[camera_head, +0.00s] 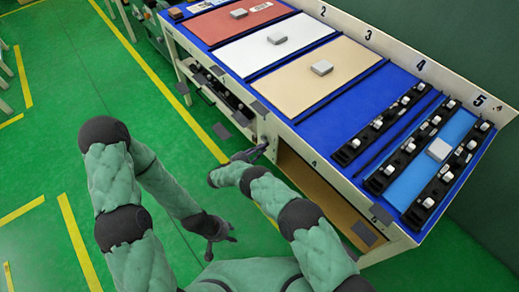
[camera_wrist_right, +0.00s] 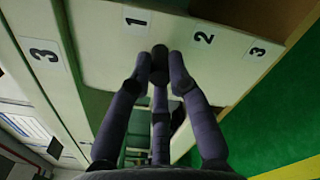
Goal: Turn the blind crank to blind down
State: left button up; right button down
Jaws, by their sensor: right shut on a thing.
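The front of a long workbench (camera_head: 354,205) faces me in the head view. My right gripper (camera_head: 250,155) reaches to this front face, beside the numbered compartments. In the right wrist view, my right gripper (camera_wrist_right: 160,65) has its dark fingers shut together on a small dark round knob (camera_wrist_right: 159,50), which looks like the crank handle. The fingers hide most of the crank. My left gripper (camera_head: 218,240) hangs low over the green floor, away from the bench, with its fingers apart and empty. I cannot clearly make out the blind.
The bench top carries red, white and tan panels (camera_head: 315,75), each with a grey block, and black clip rails (camera_head: 380,125) at the right. An open compartment (camera_head: 320,195) with a tan inside lies below the top.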

jog(key=c, duration=1.2)
grip_release()
jog(key=shift+o, duration=0.2)
jog(key=v, duration=1.2)
